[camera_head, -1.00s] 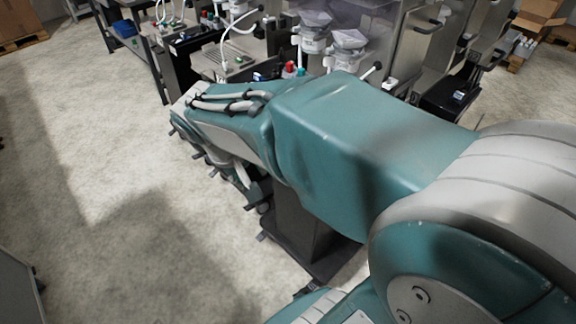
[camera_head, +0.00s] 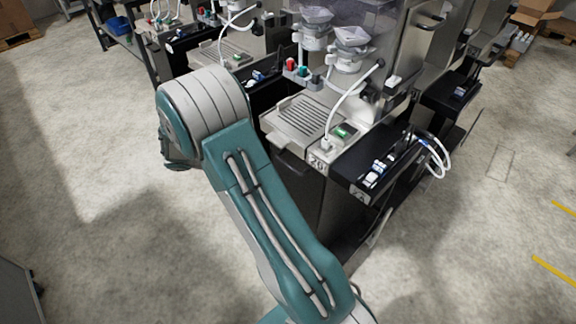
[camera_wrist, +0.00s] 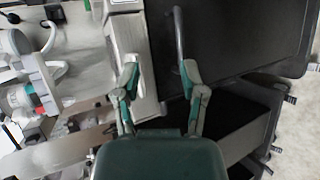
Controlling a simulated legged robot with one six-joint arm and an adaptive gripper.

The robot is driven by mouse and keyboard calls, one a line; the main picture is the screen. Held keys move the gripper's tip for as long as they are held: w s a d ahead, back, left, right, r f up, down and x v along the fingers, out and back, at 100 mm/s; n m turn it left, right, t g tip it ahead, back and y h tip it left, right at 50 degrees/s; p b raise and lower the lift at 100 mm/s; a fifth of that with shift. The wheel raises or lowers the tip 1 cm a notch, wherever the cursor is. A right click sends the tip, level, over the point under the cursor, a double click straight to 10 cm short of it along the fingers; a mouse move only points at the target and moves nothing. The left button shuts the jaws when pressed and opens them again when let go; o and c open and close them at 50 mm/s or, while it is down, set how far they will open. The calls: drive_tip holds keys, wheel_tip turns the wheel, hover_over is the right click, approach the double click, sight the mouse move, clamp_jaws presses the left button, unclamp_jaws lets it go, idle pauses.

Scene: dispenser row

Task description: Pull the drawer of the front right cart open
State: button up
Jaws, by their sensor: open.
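The front right cart (camera_head: 312,205) has a steel top and a dark front in the head view, partly hidden behind my arm. Its dark drawer handle (camera_head: 292,163) shows just below the top. In the wrist view the dark drawer front (camera_wrist: 235,35) fills the upper right, turned sideways, and the handle (camera_wrist: 178,35) is a thin dark bar. My gripper (camera_wrist: 159,78) is open and empty, with its fingers apart. The handle's near end lies close to the right fingertip; I cannot tell whether they touch. The gripper is not visible in the head view. The drawer looks closed.
White dispensers (camera_head: 350,50) and a black side shelf (camera_head: 385,160) with small parts and a looped white hose (camera_head: 440,160) are on the right. More carts stand behind. The concrete floor (camera_head: 90,200) is clear on the left.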

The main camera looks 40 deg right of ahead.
sight(288, 164)
wheel_tip(288, 164, down, 8)
drive_tip(key=w+d+h, duration=0.2)
drive_tip(key=w+h, duration=0.1)
drive_tip(key=x, duration=1.1)
drive_tip(key=shift+s+r, duration=0.1)
drive_tip(key=shift+s, duration=0.05)
drive_tip(key=shift+a, duration=0.1)
clamp_jaws()
